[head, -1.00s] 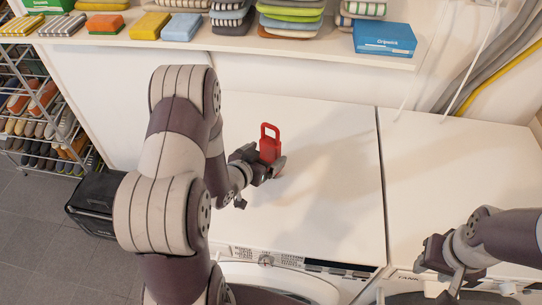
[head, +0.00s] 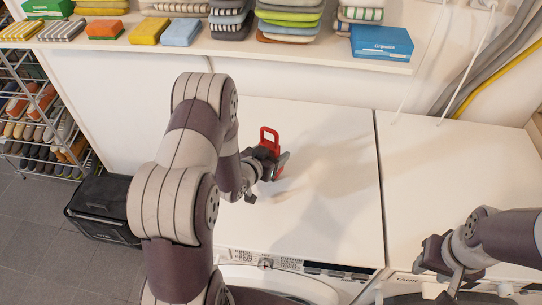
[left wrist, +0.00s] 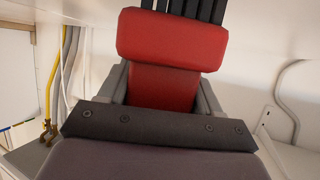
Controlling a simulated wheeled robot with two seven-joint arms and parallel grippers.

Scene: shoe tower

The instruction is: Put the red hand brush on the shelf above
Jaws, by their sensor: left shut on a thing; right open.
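The shelf (head: 290,48) runs along the wall at the top of the head view. My right gripper (head: 436,272) is open and empty at the lower right, over the front of the right machine.
A gap of bare shelf lies between the sponges and towel stacks only narrowly. A shoe rack (head: 40,125) and black crate (head: 104,208) stand at the left. The machine tops are clear.

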